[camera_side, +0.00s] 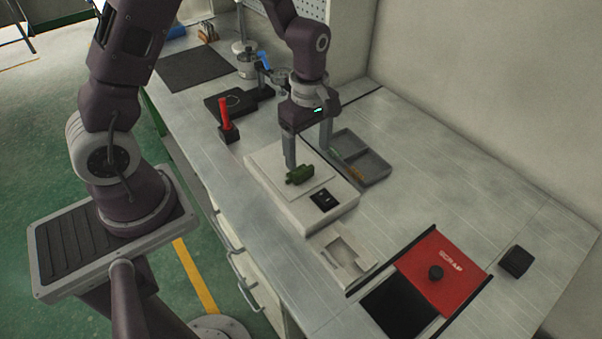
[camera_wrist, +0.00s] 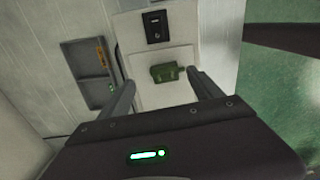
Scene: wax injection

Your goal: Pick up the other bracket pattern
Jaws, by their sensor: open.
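A dark green bracket pattern (camera_side: 299,175) lies on the pale plate of a white scale-like unit (camera_side: 337,209). The pattern (camera_wrist: 165,72) also shows in the wrist view, between and beyond my two fingers. My gripper (camera_side: 308,159) is open and empty, pointing down over the plate. In the side view its near finger is close to the pattern; I cannot tell whether they touch. The wrist view shows the open gripper (camera_wrist: 161,80) with a finger on each side of the pattern.
A grey divided tray (camera_side: 376,170) beside the unit holds small green and orange items. A white fixture (camera_side: 340,254) and a red SCRAP lid (camera_side: 440,262) beside a dark opening stand in front. A red upright tool (camera_side: 225,115) stands left. The right bench is mostly clear.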

